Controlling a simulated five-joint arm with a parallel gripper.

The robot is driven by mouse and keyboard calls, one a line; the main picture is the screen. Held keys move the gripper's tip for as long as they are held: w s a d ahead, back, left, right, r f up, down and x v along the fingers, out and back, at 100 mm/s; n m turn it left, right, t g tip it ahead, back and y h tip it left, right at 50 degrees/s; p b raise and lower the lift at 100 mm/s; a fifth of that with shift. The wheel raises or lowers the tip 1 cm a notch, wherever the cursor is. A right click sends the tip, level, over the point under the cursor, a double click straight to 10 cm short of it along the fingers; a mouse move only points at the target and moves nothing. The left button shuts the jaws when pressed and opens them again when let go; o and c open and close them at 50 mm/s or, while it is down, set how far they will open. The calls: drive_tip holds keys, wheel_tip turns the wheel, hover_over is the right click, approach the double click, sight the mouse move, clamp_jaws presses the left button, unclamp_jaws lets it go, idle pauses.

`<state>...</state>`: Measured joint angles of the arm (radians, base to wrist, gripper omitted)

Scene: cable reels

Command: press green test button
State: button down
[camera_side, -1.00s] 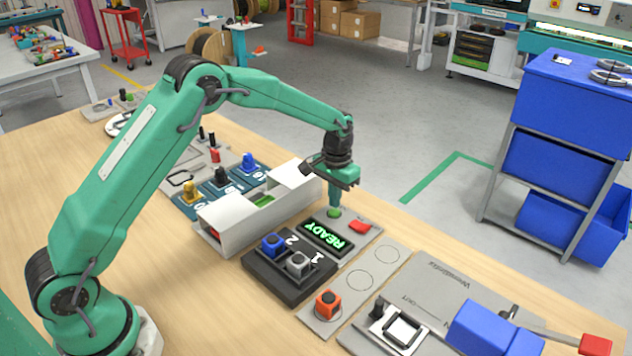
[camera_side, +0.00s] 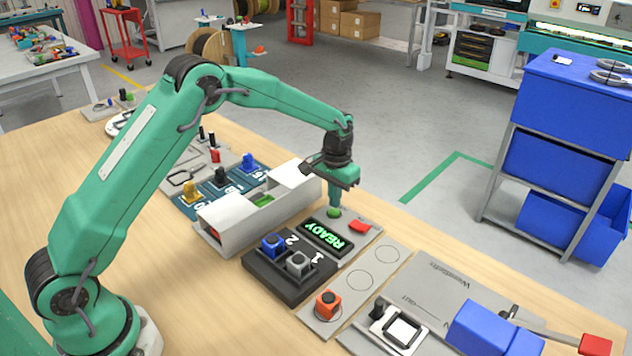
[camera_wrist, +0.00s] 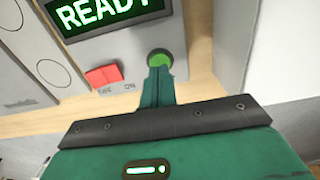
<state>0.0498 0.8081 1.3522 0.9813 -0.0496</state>
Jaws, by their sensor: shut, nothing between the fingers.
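The green test button (camera_side: 334,213) sits on a grey panel beside the display, and it also shows in the wrist view (camera_wrist: 159,58). My gripper (camera_side: 334,206) is shut and empty, pointing down with its fingertips at the button. In the wrist view the fingertips (camera_wrist: 158,70) overlap the button's near edge; I cannot tell whether they touch it or how far it is pressed in. The display (camera_side: 327,236) reads READY in green letters, and it also shows in the wrist view (camera_wrist: 105,12).
A red switch (camera_side: 359,227) is close to the button on the same panel. A white open-topped housing (camera_side: 235,219) stands to the left. A black block (camera_side: 290,285) with blue and grey pieces numbered 2 and 1 is in front. An orange piece (camera_side: 328,306) sits on a grey plate.

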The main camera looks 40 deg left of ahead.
sight(334, 211)
drive_tip(key=shift+f, duration=0.9)
idle(0.6)
drive_tip(key=shift+r, duration=3.55)
